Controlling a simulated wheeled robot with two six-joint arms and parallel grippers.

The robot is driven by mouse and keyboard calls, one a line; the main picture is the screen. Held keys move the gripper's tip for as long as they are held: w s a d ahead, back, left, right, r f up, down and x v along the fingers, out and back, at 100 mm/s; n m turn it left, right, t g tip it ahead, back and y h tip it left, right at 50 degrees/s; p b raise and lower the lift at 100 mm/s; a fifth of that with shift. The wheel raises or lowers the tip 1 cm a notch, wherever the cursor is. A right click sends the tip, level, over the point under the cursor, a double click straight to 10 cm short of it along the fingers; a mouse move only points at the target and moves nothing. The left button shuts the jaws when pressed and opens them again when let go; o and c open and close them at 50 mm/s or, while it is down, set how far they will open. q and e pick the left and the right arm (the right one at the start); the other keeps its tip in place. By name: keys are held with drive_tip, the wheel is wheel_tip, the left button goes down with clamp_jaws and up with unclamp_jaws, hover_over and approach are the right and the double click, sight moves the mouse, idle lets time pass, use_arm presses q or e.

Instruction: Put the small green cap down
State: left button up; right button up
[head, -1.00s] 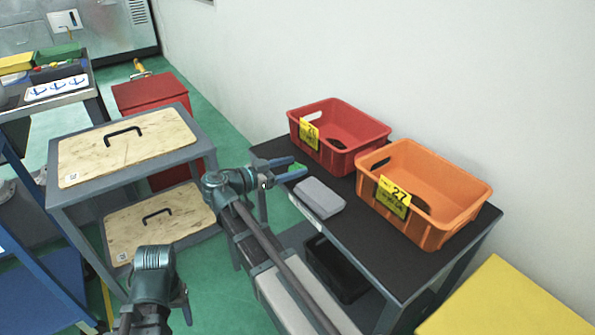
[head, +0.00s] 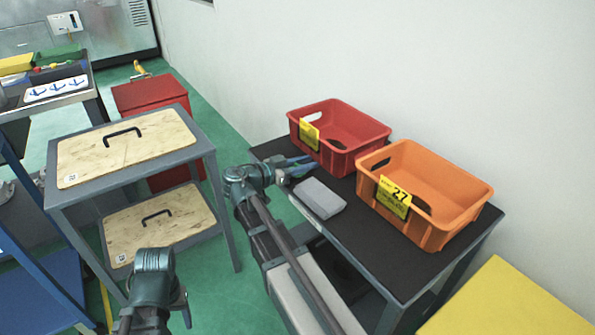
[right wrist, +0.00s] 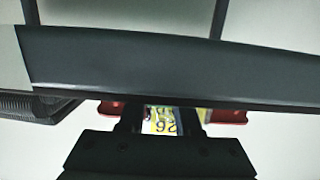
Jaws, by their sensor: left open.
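The small green cap is not clearly visible in either current view; my right gripper may hide it. In the right wrist view the dark fingers (right wrist: 160,118) stand apart, with the bin's yellow 26 label (right wrist: 163,126) behind the gap. I cannot tell whether they hold anything. My left gripper (head: 185,308) is open at the lower left, away from the table.
A grey block (head: 320,198) lies near the table's left edge. An orange bin (head: 455,208) with a yellow 27 label stands right of the red bin. The dark table top (head: 390,262) is clear in front. A grey cart with wooden lids (head: 90,158) stands at the left.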

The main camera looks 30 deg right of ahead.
clamp_jaws()
use_arm(q)
drive_tip(key=shift+a+r, duration=0.2)
drive_tip(key=shift+a, duration=0.05)
use_arm(e)
drive_tip(key=shift+a+r, duration=0.1)
drive_tip(key=shift+r, duration=0.1)
drive_tip(key=shift+a+r+p, duration=0.3)
drive_tip(key=shift+r+p, duration=0.15)
drive_tip(key=shift+p, duration=0.15)
use_arm(q)
drive_tip(key=shift+a+r, duration=0.5)
drive_tip(key=shift+r, duration=0.1)
use_arm(e)
drive_tip(key=shift+r, duration=0.15)
use_arm(q)
drive_tip(key=shift+r+p, duration=0.1)
drive_tip(key=shift+p, duration=0.25)
use_arm(e)
drive_tip(key=shift+r, duration=0.15)
